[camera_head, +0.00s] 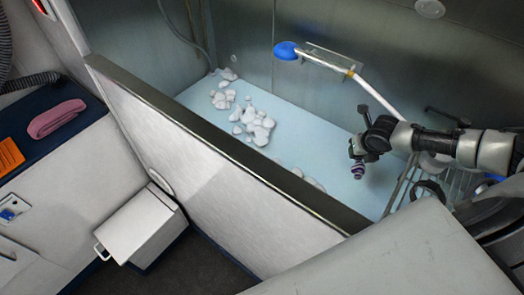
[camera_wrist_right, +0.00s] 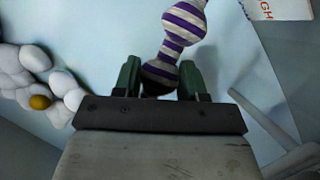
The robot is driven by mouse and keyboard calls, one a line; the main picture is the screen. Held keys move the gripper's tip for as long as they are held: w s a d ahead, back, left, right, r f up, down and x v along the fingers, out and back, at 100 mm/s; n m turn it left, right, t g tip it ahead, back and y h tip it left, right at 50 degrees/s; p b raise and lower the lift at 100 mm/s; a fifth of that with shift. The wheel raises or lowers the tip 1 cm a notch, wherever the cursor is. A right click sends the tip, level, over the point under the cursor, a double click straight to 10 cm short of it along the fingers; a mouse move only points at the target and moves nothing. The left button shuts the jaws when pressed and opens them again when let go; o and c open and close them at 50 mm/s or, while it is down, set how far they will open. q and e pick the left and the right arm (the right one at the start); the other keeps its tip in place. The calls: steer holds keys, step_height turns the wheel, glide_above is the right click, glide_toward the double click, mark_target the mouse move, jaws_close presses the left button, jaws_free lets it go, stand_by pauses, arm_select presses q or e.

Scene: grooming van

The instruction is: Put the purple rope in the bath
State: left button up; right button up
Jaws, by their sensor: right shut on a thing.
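The purple rope (camera_wrist_right: 184,25) is a knotted, purple-and-white striped toy. In the right wrist view it is clamped at its darker end between the green fingers of my right gripper (camera_wrist_right: 160,80). In the head view the rope (camera_head: 357,171) shows small below my right gripper (camera_head: 356,152), above the light blue floor of the bath (camera_head: 325,140). The bath has grey metal walls. I cannot tell whether the rope touches the floor. My left gripper is not in view.
White foam clumps (camera_head: 258,128) lie on the bath floor. A metal-rimmed front wall (camera_head: 215,130) bounds the bath. A blue-headed sprayer (camera_head: 286,50) is on the back wall. A wire rack (camera_head: 455,183) stands at the right. A pink towel (camera_head: 57,118) lies on the left counter.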

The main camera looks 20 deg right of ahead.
steer(key=shift+d, duration=0.2)
steer(key=b, duration=0.1)
glide_above(321, 156)
steer(key=s, duration=0.1)
steer(key=f, duration=0.7)
steer(key=shift+a, duration=0.3)
steer(key=shift+f+b, duration=0.35)
steer(key=shift+f, duration=1.7)
steer(key=shift+s, duration=0.1)
steer(key=o, duration=1)
steer(key=shift+c, duration=0.2)
steer(key=shift+r, duration=0.1)
